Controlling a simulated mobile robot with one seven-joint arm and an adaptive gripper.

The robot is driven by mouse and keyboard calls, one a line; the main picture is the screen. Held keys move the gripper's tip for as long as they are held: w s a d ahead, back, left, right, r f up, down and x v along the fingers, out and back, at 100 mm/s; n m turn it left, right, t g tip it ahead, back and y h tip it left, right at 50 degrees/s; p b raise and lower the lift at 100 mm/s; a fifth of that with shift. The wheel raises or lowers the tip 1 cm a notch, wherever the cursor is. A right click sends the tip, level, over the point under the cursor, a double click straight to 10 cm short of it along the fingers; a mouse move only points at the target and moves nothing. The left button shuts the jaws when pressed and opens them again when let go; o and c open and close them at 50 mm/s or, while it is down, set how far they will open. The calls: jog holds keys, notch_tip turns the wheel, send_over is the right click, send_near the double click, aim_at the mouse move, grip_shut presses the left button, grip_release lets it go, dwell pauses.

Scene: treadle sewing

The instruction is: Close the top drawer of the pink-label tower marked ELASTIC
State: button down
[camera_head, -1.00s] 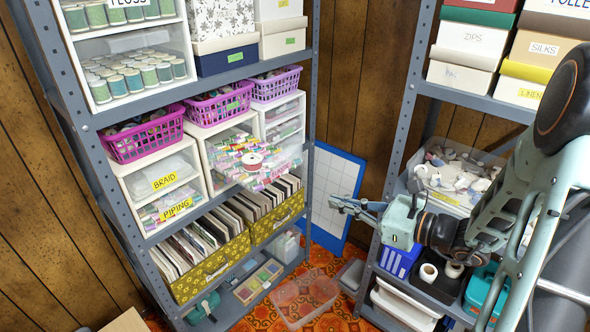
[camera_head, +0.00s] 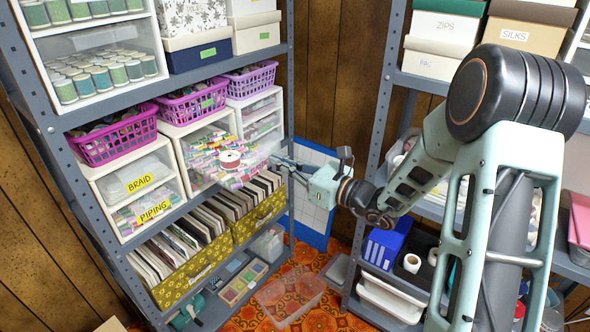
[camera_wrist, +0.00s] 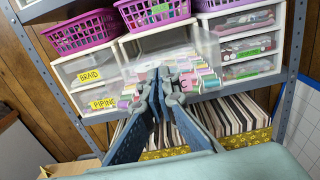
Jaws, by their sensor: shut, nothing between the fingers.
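The middle drawer tower (camera_head: 172,134) is white and stands between the yellow-label tower and the green-label tower. A clear drawer (camera_head: 208,143) full of bright spools sticks out of its front. A red-and-white spool (camera_head: 231,159) lies on top of the spools. In the wrist view the clear drawer front (camera_wrist: 178,48) shows behind my fingers. A pink label (camera_wrist: 186,82) is partly covered by them, and I cannot read its full word. My gripper (camera_head: 274,159) is shut and empty, just right of the spools; it also shows in the wrist view (camera_wrist: 159,74). I cannot tell whether it touches the drawer.
Purple baskets (camera_head: 198,98) stand on the towers. The yellow-label tower (camera_head: 112,177) is at left, the green-label tower (camera_head: 238,105) at right. Patterned file boxes (camera_head: 192,284) stand below. A grey shelf post (camera_head: 290,120) rises close by my gripper. A clear bin (camera_head: 291,297) sits on the floor.

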jog(key=shift+w+a, duration=0.35)
jog(key=shift+a, duration=0.05)
jog(key=shift+a, duration=0.1)
jog(key=b, duration=0.3)
send_near(226, 147)
jog(key=w+a+r, duration=0.1)
jog(key=a, duration=0.1)
jog(key=w+a+r, duration=0.1)
jog(key=a+r, duration=0.1)
jog(key=w+a+r, duration=0.1)
jog(key=a, duration=0.2)
jog(key=shift+r, duration=0.25)
jog(key=shift+x, duration=0.8)
jog(key=shift+r, duration=0.1)
